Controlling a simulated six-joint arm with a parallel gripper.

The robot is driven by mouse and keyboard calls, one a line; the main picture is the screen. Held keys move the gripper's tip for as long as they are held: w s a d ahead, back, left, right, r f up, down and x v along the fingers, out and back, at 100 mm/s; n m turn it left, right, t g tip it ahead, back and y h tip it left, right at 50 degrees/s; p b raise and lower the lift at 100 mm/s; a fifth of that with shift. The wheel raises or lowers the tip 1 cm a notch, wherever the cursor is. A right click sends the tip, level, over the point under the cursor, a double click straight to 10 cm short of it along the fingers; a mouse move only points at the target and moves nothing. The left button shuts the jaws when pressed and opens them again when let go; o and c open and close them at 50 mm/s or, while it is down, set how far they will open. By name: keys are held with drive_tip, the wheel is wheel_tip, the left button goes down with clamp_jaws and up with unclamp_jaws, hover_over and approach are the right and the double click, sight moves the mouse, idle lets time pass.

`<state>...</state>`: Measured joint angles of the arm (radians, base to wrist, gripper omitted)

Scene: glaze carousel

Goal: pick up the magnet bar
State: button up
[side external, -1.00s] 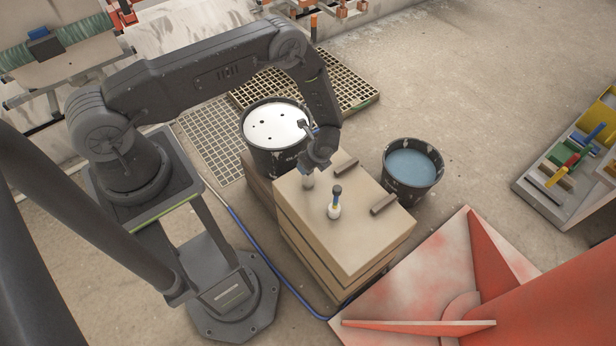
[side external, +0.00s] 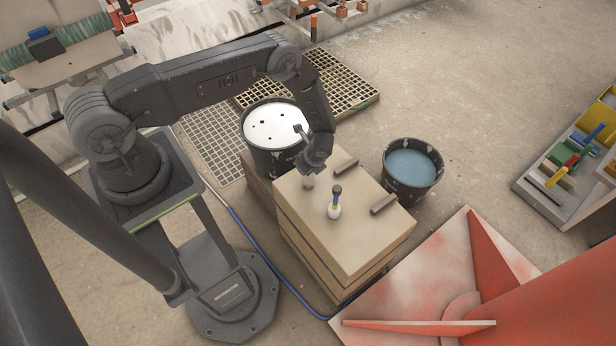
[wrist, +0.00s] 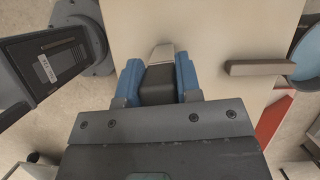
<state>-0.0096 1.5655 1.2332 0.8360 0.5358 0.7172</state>
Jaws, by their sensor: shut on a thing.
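A small white bottle with a dark top (side external: 335,206) stands on the block. Two short brown bars (side external: 346,165) (side external: 383,205) lie there. A bucket of white liquid (side external: 272,125) and a bucket of blue liquid (side external: 411,165) flank the block.

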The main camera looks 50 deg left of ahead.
clamp_jaws()
drive_tip(key=shift+r, duration=0.15)
